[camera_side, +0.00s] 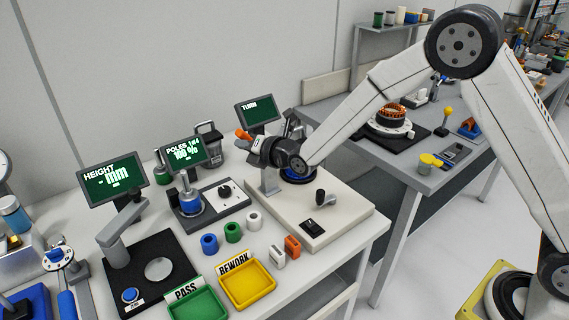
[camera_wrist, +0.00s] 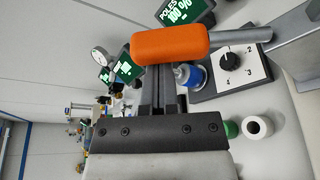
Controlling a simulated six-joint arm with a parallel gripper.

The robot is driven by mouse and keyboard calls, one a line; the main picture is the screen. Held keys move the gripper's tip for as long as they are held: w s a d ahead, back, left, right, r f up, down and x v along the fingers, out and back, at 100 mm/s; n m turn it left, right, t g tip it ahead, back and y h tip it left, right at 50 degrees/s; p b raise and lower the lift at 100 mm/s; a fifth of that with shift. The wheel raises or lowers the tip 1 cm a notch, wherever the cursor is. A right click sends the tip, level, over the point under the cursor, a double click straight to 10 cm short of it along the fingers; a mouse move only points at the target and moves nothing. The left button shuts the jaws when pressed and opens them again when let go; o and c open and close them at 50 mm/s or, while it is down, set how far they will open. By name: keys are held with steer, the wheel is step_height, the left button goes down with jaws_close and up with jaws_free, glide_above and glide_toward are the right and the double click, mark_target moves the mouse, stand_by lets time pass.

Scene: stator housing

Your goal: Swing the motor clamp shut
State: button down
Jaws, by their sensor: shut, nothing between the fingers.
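The motor clamp's orange handle (camera_side: 243,135) stands at the upper left of the white fixture base (camera_side: 340,208) in the side view. In the wrist view the orange handle (camera_wrist: 171,45) lies across the picture, with its grey lever (camera_wrist: 240,36) running right. My gripper (camera_wrist: 158,72) is shut and empty, its fingers reaching up to the handle. The handle covers the fingertips, so I cannot tell whether they touch it. In the side view my gripper (camera_side: 256,147) is just right of the handle. A grey post (camera_side: 269,181) stands below it. A blue round part (camera_side: 298,176) is mostly hidden under my wrist.
Left of the fixture is a dial box (camera_side: 226,191) with a blue cylinder beside it. Several small rings, a green PASS tray (camera_side: 197,303) and a yellow REWORK tray (camera_side: 248,286) lie in front. A TURN screen (camera_side: 257,112) stands behind. A black knob (camera_side: 320,197) rises from the base.

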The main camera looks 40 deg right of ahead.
steer(key=d+r+m, duration=0.1)
steer(key=d+m, duration=0.1)
steer(key=shift+r+m+t+y, duration=0.3)
steer(key=shift+r+y, duration=0.1)
steer(key=shift+d+r+m+t+y, duration=0.25)
steer(key=shift+d+r+m, duration=0.15)
steer(key=shift+d+m, duration=0.4)
steer(key=shift+d+r+m+t+y, duration=0.25)
steer(key=shift+d+r+m, duration=0.1)
steer(key=shift+d+m, duration=0.4)
steer(key=shift+d, duration=0.1)
steer(key=s, duration=0.9)
steer(key=shift+s+a, duration=0.2)
steer(key=shift+a, duration=0.15)
